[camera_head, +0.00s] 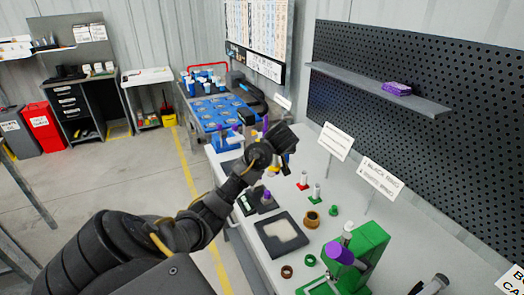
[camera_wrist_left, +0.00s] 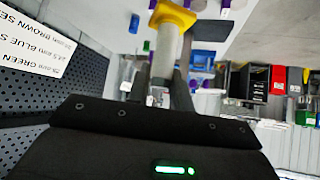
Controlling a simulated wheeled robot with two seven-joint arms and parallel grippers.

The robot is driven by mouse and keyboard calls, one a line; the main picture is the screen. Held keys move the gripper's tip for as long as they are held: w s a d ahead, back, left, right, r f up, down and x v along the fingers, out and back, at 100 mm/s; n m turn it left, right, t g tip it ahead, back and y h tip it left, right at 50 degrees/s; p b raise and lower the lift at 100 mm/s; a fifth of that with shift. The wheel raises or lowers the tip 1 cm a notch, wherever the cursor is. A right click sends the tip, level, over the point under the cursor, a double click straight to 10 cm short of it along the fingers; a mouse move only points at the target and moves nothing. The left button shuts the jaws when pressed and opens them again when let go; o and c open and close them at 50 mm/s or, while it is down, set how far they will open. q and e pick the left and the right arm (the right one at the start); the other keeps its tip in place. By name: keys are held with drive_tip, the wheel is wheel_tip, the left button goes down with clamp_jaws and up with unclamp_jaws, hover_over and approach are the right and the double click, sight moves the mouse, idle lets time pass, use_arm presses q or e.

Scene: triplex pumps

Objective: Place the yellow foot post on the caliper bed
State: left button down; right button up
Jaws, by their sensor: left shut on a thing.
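My left gripper (camera_head: 284,158) is raised over the workbench in the head view. It is shut on the yellow foot post, whose yellow foot (camera_head: 286,157) shows only as a small patch there. In the left wrist view the post has a pale grey shaft (camera_wrist_left: 166,50) and a wide yellow foot (camera_wrist_left: 174,15) at the far end, away from the wrist. The dark fingers stand on both sides of the shaft. I cannot pick out the caliper bed with certainty. My right gripper is not in view.
On the bench (camera_head: 343,195) stand a black tray with a pale pad (camera_head: 281,234), a brown ring-like part (camera_head: 312,219), small red and green bases with pale posts, and a green fixture (camera_head: 368,247) with a purple part. Label signs (camera_head: 335,141) stand along the back. A pegboard wall (camera_head: 420,80) rises behind.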

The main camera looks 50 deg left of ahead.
use_arm(q)
drive_tip(key=s+f+n+g, duration=0.1)
drive_tip(key=f+n, duration=0.1)
drive_tip(key=f, duration=0.2)
drive_tip(key=s+a+f+n+g+y+p, duration=0.1)
drive_tip(key=f+n+g, duration=0.1)
drive_tip(key=f, duration=0.3)
drive_tip(key=s+a+f+n+g+y, duration=0.1)
drive_tip(key=f+n+g, duration=0.1)
drive_tip(key=f, duration=0.3)
drive_tip(key=shift+s+a+n+p, duration=0.25)
drive_tip(key=shift+s+n+p, duration=0.15)
drive_tip(key=shift+n, duration=0.1)
drive_tip(key=shift+f, duration=0.45)
drive_tip(key=shift+f, duration=0.1)
drive_tip(key=c, duration=1.2)
unclamp_jaws()
drive_tip(key=shift+c, duration=0.2)
